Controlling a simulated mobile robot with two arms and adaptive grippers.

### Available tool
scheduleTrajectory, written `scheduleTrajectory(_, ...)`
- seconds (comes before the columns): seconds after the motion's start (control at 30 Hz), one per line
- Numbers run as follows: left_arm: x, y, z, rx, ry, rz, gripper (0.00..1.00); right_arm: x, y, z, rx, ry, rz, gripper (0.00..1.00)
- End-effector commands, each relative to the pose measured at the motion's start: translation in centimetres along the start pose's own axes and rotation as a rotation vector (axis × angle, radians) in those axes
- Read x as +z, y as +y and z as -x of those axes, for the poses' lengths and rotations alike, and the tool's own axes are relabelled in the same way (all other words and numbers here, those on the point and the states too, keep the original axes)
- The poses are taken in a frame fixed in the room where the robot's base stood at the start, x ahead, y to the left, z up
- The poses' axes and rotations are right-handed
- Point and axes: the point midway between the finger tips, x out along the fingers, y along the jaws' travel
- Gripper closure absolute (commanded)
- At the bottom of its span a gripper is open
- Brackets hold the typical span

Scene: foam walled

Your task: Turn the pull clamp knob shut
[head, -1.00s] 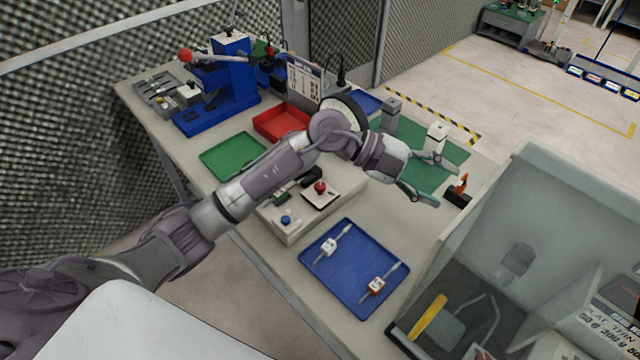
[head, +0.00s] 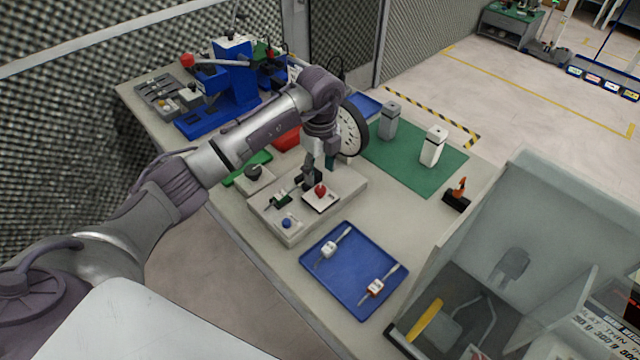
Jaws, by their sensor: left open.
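A pale grey fixture block (head: 345,190) stands on the bench. It carries a red knob (head: 320,190) on a white plate, a blue knob (head: 286,223), a small green part (head: 279,199) and a dark upright part (head: 311,179). I cannot tell for sure which of these is the pull clamp knob. My left gripper (head: 321,166) points down over the back of the block, its fingers apart, close to the dark part. Contact cannot be made out. A dark round knob (head: 254,170) sits on a grey base at the block's left. My right gripper is out of view.
A blue tray (head: 345,292) with two small tools lies in front. A white-faced wheel (head: 351,130) stands right behind my left wrist. A blue press (head: 233,80), red tray (head: 287,139) and green tray (head: 240,178) are at the left. A clear-walled box (head: 500,220) is at the right.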

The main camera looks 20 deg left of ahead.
Motion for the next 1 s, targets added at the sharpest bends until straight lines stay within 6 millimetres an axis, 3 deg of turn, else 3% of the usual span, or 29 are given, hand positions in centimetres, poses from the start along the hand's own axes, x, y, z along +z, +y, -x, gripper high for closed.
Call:
scheduleTrajectory(0.2, -0.1, 0.1, -4.1, 0.004, 0.002, -0.001, 0.45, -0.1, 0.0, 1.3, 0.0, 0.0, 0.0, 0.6)
scheduleTrajectory(0.33, -0.1, 0.0, -5.7, 0.0, 0.002, -0.001, 0.45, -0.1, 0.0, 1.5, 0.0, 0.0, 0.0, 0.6)
scheduleTrajectory(0.77, 0.0, 0.0, -6.8, -0.002, 0.0, -0.002, 0.45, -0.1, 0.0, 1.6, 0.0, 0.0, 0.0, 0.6)
scheduleTrajectory(1.0, 0.0, 0.0, -6.7, -0.002, 0.001, -0.002, 0.85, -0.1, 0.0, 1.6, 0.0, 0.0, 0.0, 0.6)
